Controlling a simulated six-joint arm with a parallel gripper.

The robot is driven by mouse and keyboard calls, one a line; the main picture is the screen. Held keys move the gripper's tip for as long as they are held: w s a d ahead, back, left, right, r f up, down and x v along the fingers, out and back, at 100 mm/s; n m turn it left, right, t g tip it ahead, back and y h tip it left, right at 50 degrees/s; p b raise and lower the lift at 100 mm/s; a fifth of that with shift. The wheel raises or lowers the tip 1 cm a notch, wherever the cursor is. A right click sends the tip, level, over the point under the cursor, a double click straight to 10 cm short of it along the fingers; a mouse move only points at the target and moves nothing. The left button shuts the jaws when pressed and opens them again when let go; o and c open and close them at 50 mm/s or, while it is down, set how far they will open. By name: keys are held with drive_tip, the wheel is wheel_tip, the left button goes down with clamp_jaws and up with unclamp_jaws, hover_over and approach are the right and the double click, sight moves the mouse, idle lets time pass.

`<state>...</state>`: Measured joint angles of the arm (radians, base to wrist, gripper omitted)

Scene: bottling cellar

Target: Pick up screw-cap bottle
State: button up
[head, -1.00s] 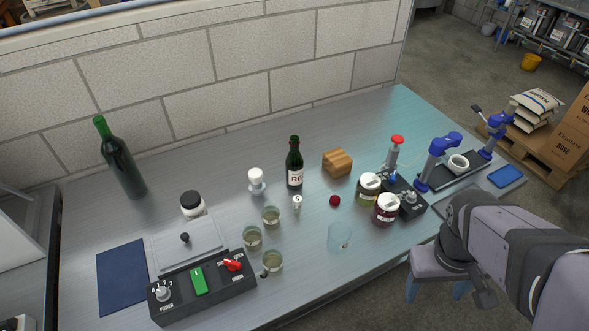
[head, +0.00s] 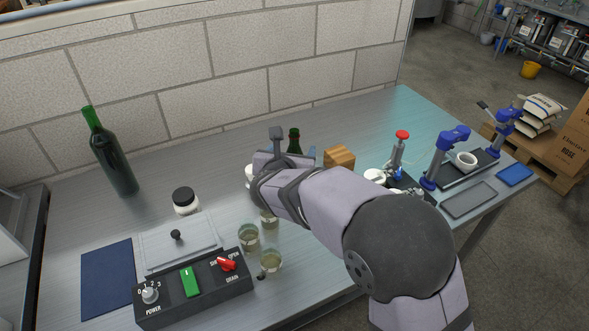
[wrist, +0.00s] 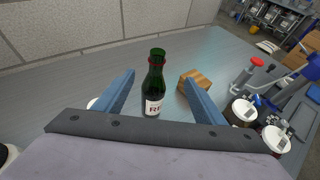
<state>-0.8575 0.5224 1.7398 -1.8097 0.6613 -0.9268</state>
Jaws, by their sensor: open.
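A small dark green bottle (wrist: 154,88) with a white label and a red ring around its neck stands upright on the bench. In the head view only its neck (head: 294,141) shows above my arm. My gripper (wrist: 159,77) is open and empty. In the wrist view its two blue fingers lie on either side of the bottle, with gaps to both. I cannot tell how far ahead of the fingertips the bottle is. A taller green bottle (head: 110,155) stands at the back left, apart from my gripper.
A wooden block (wrist: 195,80) stands just right of the bottle. Glasses (head: 271,261) and a control box (head: 195,290) are at the front. Jars (wrist: 243,110) and a blue-handled device (head: 447,155) are to the right.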

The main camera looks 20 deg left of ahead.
drive_tip(key=shift+n, duration=0.3)
drive_tip(key=shift+w+a+f+p, duration=0.3)
drive_tip(key=shift+w+f+p, duration=0.25)
drive_tip(key=shift+w+f, duration=0.8)
drive_tip(key=shift+w+a+f+p, duration=0.3)
drive_tip(key=shift+w+f+p, duration=0.4)
drive_tip(key=shift+f, duration=1.15)
drive_tip(key=shift+w+a+f+p, duration=0.35)
drive_tip(key=shift+w+f, duration=0.8)
drive_tip(key=shift+f, duration=0.45)
drive_tip(key=c, duration=1.5)
drive_tip(key=shift+o, duration=0.2)
drive_tip(key=shift+r, duration=0.1)
